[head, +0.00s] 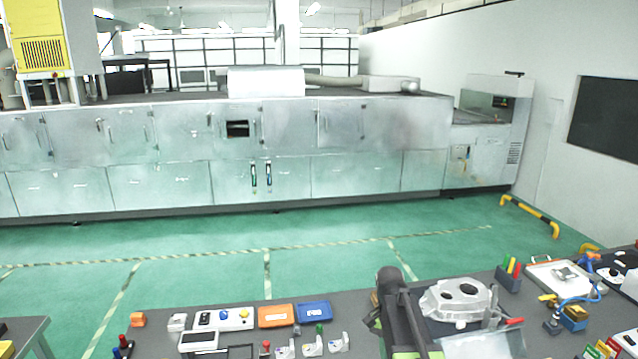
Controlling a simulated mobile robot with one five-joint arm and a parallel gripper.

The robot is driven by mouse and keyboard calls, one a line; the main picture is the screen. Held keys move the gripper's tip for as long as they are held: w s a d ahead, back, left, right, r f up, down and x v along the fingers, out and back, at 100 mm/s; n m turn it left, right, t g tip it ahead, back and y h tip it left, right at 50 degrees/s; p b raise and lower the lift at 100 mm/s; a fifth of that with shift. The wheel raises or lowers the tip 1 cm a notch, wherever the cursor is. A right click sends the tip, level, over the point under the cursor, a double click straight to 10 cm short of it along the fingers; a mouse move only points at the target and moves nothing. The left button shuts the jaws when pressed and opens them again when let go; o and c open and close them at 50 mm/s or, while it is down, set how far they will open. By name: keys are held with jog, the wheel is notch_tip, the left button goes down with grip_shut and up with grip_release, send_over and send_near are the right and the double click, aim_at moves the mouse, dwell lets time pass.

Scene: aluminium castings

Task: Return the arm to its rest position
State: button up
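My arm, dark with green patches near its lower end, rises from the bottom edge of the head view, right of centre. It stands over the grey workbench (350,312), just left of a silver aluminium casting (460,299). The casting has round openings and lies on the bench; my arm looks close to its left side, and I cannot tell if they touch. I cannot make out my gripper's fingertips among the dark parts, nor anything held in them.
Orange (276,316) and blue (313,311) boxes, a white control box (223,319) and small metal parts lie left of my arm. A pen holder (508,273), a white tray (562,278) and a blue-and-yellow device (573,317) stand right. Open green floor lies beyond.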

jog(key=s+a+f+n+t+y, duration=0.1)
jog(key=s+a+n+t, duration=0.1)
jog(key=s+n, duration=0.4)
jog(key=shift+s+a+f+n+t, duration=0.35)
jog(key=shift+a+n, duration=0.25)
jog(key=shift+n, duration=0.5)
